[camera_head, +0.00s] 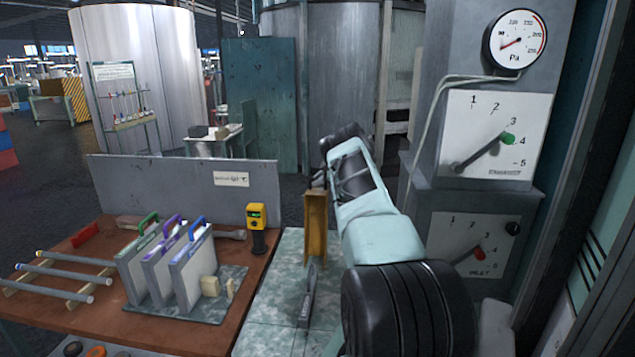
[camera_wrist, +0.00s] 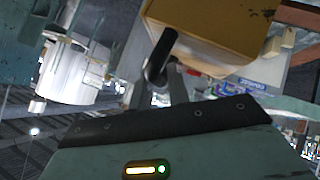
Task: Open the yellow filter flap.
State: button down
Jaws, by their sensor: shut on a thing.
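The yellow filter flap (camera_head: 316,228) shows in the head view as an upright, narrow yellow piece just left of my arm, above the green-grey mottled surface. In the wrist view its yellow body (camera_wrist: 215,32) fills the top right, with a dark rod-like handle (camera_wrist: 160,55) running down from it. My gripper (camera_wrist: 155,88) is at the lower end of this handle, with its fingers shut on it. In the head view my gripper (camera_head: 319,180) is small and dark at the flap's top, partly hidden by my wrist.
A brown bench (camera_head: 110,318) at left carries framed panels with green, purple and blue handles (camera_head: 160,262), grey rods (camera_head: 62,272) and a yellow handheld device (camera_head: 257,228). A grey cabinet with gauge (camera_head: 516,40) and dials stands close right of my arm.

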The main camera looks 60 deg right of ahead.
jog(key=shift+w+d+f+y+b, duration=0.5)
jog(key=shift+w+d+f+b, duration=0.1)
jog(key=shift+w+d+f, duration=0.15)
jog(key=shift+f, duration=0.1)
jog(key=c, duration=1.5)
grip_release()
jog(key=shift+o, duration=0.2)
jog(key=shift+s, duration=0.1)
jog(key=shift+s+d+r, duration=0.1)
jog(key=shift+s+r, duration=0.1)
jog(key=shift+r, duration=0.15)
jog(key=b+v, duration=0.6)
jog(key=v, duration=1)
jog(key=shift+r, duration=0.5)
jog(key=shift+s, duration=0.15)
